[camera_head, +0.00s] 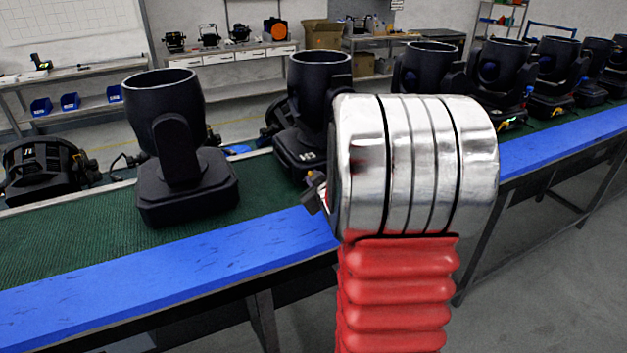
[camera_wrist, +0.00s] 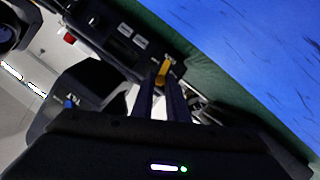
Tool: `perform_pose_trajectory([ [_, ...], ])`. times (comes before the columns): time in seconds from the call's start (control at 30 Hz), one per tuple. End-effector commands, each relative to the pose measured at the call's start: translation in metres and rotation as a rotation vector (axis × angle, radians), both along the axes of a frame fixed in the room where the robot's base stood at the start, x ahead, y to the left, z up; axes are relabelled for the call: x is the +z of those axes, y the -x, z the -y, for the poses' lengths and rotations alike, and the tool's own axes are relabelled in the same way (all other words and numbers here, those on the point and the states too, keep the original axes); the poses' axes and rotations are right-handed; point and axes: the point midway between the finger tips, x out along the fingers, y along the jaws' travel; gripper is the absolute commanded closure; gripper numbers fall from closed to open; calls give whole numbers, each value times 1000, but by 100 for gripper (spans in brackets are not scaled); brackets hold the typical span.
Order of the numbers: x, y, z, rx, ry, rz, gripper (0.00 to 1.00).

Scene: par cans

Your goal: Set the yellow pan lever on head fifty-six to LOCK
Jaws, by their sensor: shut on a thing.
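The yellow pan lever (camera_wrist: 162,72) shows in the wrist view on the dark base of a moving head (camera_wrist: 128,38). My gripper (camera_wrist: 163,84) has its fingertips at the lever, shut on it. The lever's printed positions are too small to read, so I cannot tell its setting. In the head view my silver and red arm covers much of the bench, and only a dark piece of my gripper (camera_head: 315,190) shows left of it. I cannot read a number fifty-six on any head.
Several black heads stand in a row on the green mat (camera_head: 70,245), including a near one (camera_head: 180,150) at left. A blue strip (camera_head: 200,266) runs along the bench's front edge. Grey floor (camera_head: 560,270) is clear at right. Shelves and benches stand behind.

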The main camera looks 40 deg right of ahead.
Motion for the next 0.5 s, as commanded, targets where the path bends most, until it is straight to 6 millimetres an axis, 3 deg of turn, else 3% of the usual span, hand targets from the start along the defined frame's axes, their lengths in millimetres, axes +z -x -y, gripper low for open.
perform_pose_trajectory([
  [0.5, 1, 5, 13, -3, -265, 74, 100],
])
